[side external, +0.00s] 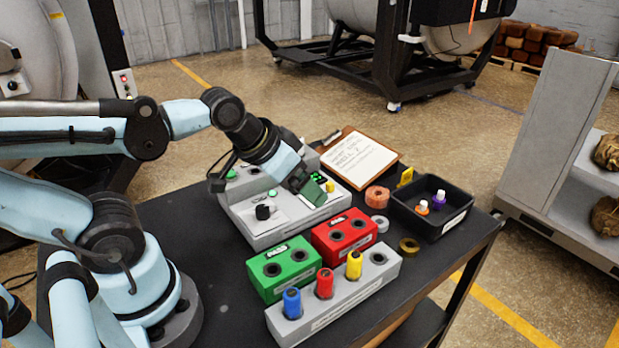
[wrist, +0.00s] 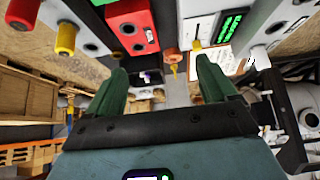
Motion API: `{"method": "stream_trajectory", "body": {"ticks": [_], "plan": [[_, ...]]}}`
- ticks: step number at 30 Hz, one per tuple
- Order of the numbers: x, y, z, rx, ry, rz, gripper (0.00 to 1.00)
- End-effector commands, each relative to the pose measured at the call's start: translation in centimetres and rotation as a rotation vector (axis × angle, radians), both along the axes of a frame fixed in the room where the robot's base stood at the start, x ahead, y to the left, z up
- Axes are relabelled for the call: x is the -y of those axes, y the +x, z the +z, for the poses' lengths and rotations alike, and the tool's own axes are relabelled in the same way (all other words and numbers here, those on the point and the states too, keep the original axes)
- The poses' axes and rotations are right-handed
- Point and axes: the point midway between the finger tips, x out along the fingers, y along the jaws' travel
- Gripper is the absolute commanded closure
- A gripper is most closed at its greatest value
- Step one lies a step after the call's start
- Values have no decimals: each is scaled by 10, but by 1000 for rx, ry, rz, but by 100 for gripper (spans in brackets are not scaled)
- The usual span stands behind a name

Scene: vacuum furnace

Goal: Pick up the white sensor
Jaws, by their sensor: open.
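I cannot clearly pick out a white sensor in the side external view. In the wrist view, a small white upright piece (wrist: 259,57) stands at the right beside the grey equipment; I cannot tell whether it is the sensor. My gripper (side external: 316,193) is tilted over the grey console (side external: 262,232), near its green display. In the wrist view, my gripper's (wrist: 162,73) green fingers are apart with nothing held between them. My gripper and arm hide part of the console's back.
A grey rack (side external: 340,303) holds blue, red and yellow plugs and has an empty hole. Green (side external: 283,270) and red (side external: 344,236) socket blocks stand behind it. A black tray (side external: 448,229) holds orange and purple white-topped pieces. A clipboard (side external: 358,158) lies at the back.

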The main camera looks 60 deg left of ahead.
Motion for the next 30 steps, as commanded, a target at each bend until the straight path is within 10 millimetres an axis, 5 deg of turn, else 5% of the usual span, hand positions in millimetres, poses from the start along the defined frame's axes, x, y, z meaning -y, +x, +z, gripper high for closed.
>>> {"method": "stream_trajectory", "body": {"ticks": [5,17,30], "plan": [[1,0,-1,3,-1,0,43],[-5,6,7,-20,-1,18,44],[-78,72,65,-295,-24,196,44]]}}
